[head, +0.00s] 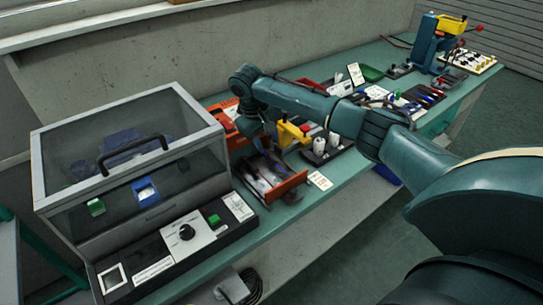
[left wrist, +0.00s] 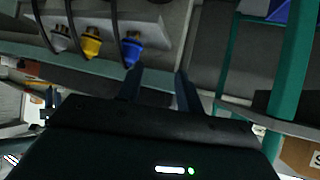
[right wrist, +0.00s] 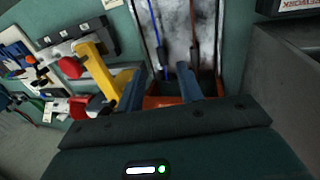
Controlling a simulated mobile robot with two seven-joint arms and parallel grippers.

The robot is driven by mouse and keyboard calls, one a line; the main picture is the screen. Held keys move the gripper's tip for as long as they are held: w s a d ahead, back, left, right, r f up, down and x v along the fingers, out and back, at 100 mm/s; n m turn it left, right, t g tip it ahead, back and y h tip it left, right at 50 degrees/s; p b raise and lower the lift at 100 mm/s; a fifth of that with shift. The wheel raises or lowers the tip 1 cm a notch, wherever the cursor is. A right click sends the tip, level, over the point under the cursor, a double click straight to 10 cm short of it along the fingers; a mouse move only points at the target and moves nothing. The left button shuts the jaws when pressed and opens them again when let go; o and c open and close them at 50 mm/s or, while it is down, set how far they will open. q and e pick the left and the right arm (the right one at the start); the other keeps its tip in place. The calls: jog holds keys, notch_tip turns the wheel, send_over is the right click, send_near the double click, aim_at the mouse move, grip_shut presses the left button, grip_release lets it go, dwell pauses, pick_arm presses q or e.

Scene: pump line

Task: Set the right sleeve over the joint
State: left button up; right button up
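My right gripper (head: 266,142) hangs over an orange-walled tray (head: 291,189) in the head view; its fingertips are partly lost among dark parts. In the right wrist view the right gripper (right wrist: 160,88) has its two fingers apart, with nothing clear between them. Beyond them a blue lead (right wrist: 157,38) and a red-brown lead (right wrist: 194,38) run along a pale, mottled tray floor. Sleeve and joint are too small to tell for sure. My left gripper (left wrist: 160,88) is open and empty in the left wrist view; the head view does not show it.
A clear-lidded case (head: 128,150) with a black handle stands left of the tray. A yellow-and-red tool (head: 291,132) and a black holder with white rolls (head: 326,150) stand right of it. The left wrist view shows grey, yellow and blue plugs (left wrist: 91,46).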

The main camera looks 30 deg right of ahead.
aim_at(274, 162)
jog(key=x, duration=0.8)
jog(key=shift+w+f, duration=0.1)
jog(key=shift+f, duration=0.15)
grip_shut()
